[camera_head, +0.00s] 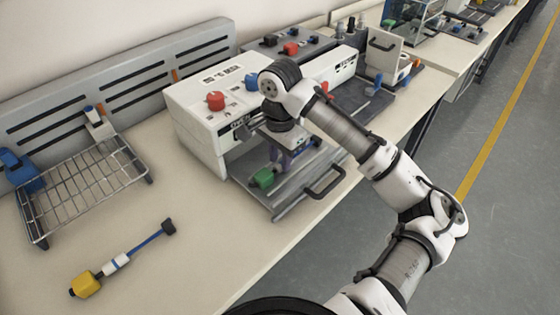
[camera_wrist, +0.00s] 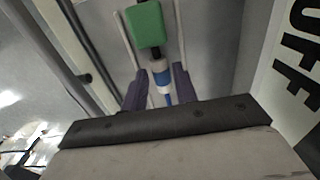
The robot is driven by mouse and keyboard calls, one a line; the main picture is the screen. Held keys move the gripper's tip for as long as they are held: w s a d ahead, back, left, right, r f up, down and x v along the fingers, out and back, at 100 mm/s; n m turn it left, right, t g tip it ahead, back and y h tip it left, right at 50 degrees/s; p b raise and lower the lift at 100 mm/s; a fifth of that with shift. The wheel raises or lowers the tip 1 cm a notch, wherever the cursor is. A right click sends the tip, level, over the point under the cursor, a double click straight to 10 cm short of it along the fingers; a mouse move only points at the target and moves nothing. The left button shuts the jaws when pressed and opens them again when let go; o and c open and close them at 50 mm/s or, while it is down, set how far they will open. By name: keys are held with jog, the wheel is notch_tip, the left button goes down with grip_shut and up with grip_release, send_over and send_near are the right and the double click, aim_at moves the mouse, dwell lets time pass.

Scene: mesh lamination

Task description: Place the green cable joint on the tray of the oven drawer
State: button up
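The green cable joint shows its green block (camera_head: 262,178) low over the pulled-out tray (camera_head: 290,205) of the oven drawer. In the wrist view the green block (camera_wrist: 145,23) lies ahead of my fingertips, joined by a dark piece to a white and blue section. My gripper (camera_head: 287,157) points down over the tray. In the wrist view the two dark fingers (camera_wrist: 160,86) stand on either side of the white and blue section. Whether they press on it is unclear. My gripper hides part of the joint, and its contact with the tray is not clear.
The white oven (camera_head: 205,135) with red and blue knobs stands behind the tray. The drawer handle (camera_head: 326,182) sticks out at the front. A yellow cable joint (camera_head: 85,285) lies at the front left. A wire rack (camera_head: 80,188) stands at the left.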

aim_at(280, 164)
notch_tip(280, 164, up, 10)
jog(key=shift+r, duration=0.15)
jog(key=shift+c, duration=0.2)
dwell(1.1)
